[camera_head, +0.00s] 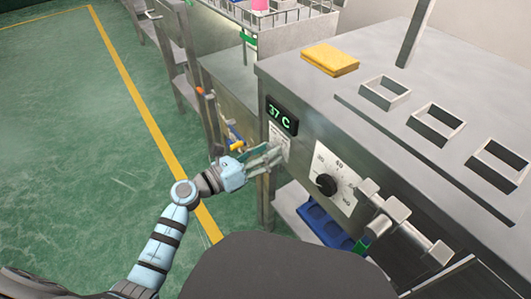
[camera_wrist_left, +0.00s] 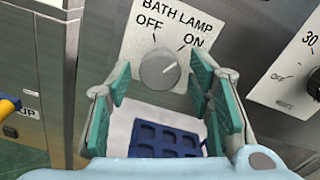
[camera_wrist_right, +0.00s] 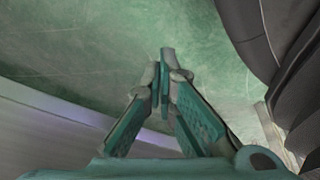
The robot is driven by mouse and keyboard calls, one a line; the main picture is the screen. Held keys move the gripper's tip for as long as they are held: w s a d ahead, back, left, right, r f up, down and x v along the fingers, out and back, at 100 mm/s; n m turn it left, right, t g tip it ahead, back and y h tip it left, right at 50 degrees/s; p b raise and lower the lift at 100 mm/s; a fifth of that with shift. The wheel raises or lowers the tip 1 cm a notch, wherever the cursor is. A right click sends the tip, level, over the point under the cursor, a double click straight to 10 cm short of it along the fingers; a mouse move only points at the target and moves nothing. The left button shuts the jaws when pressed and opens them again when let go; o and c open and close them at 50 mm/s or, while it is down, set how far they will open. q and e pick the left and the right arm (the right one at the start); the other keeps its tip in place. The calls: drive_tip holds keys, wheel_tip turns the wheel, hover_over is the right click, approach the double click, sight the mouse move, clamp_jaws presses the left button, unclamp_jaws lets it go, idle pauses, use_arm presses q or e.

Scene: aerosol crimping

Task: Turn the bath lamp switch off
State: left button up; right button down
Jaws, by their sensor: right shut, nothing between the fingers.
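The bath lamp switch (camera_wrist_left: 159,70) is a round grey knob on a white plate (camera_wrist_left: 140,30) marked OFF at left and ON at right. Its pointer line appears to lean up and right, toward ON. My left gripper (camera_wrist_left: 160,80) is open, with its green-padded fingers on either side of the knob; I cannot tell whether they touch it. In the head view the left gripper (camera_head: 268,158) is at the cabinet front, below the 37 C display (camera_head: 282,115), and hides the knob. My right gripper (camera_wrist_right: 165,85) is shut and empty in the right wrist view, above green floor.
A black dial (camera_head: 326,185) and a metal handle bar (camera_head: 405,225) are to the right on the same front. A blue tray (camera_head: 325,225) lies below. A yellow sponge-like block (camera_head: 330,60) and square openings (camera_head: 387,92) are on top. Green floor (camera_head: 70,130) is clear at left.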

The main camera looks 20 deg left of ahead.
use_arm(q)
drive_tip(key=c, duration=0.9)
use_arm(e)
drive_tip(key=shift+s, duration=0.1)
use_arm(q)
drive_tip(key=shift+n+p, duration=4.65)
drive_tip(key=shift+n, duration=1.35)
use_arm(e)
drive_tip(key=s+d+r+g, duration=0.1)
drive_tip(key=s+r, duration=0.1)
drive_tip(key=s, duration=0.4)
drive_tip(key=s+d+r+n+g, duration=0.1)
drive_tip(key=s+d, duration=0.1)
drive_tip(key=s, duration=0.3)
drive_tip(key=shift+s+d+r+h, duration=0.25)
drive_tip(key=shift+s+r+h, duration=0.05)
drive_tip(key=shift+s+r, duration=0.1)
